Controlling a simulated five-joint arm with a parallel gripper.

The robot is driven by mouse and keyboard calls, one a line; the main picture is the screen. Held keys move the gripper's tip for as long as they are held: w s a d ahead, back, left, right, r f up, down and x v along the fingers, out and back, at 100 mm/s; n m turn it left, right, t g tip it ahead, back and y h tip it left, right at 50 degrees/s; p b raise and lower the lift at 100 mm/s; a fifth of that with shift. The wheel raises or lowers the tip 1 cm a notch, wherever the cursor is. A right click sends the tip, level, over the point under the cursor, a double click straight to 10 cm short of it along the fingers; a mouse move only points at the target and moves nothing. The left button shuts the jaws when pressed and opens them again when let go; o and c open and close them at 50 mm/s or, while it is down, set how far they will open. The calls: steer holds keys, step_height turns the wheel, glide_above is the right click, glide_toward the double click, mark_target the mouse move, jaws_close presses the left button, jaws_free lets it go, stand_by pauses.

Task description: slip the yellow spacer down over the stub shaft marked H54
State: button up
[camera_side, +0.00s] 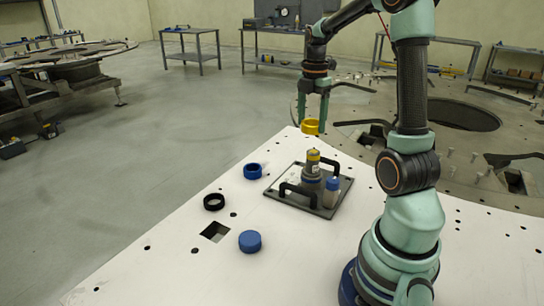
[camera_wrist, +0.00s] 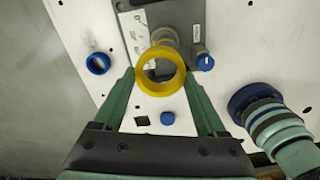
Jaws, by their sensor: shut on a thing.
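My gripper (camera_side: 313,122) is shut on the yellow spacer (camera_side: 311,127), a ring, and holds it in the air. In the wrist view the yellow spacer (camera_wrist: 160,91) sits between the fingertips, its hole facing the camera. A grey plate (camera_side: 289,198) with black handles lies on the white table. On it stand a thick grey stub shaft (camera_side: 312,174) with a yellow top band and a shorter shaft with a blue top (camera_side: 332,186). The spacer is above and apart from both, and partly covers the thick shaft in the wrist view. The marking H54 is not readable.
A blue ring (camera_side: 252,172), a black ring (camera_side: 213,202) and a blue disc (camera_side: 250,241) lie on the white table left of the plate. A square hole (camera_side: 215,231) is in the table. The plate's black handles (camera_side: 327,157) stand up near the shafts.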

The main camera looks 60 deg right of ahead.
mark_target(312, 152)
steer(key=shift+s+d+f, duration=0.1)
steer(key=shift+s+f, duration=0.15)
steer(key=shift+s, duration=0.3)
steer(key=shift+f, duration=5.9)
steer(key=shift+f, duration=0.1)
steer(key=o, duration=1.3)
steer(key=shift+o, duration=0.2)
step_height(312, 152, up, 12)
steer(key=shift+r, duration=0.1)
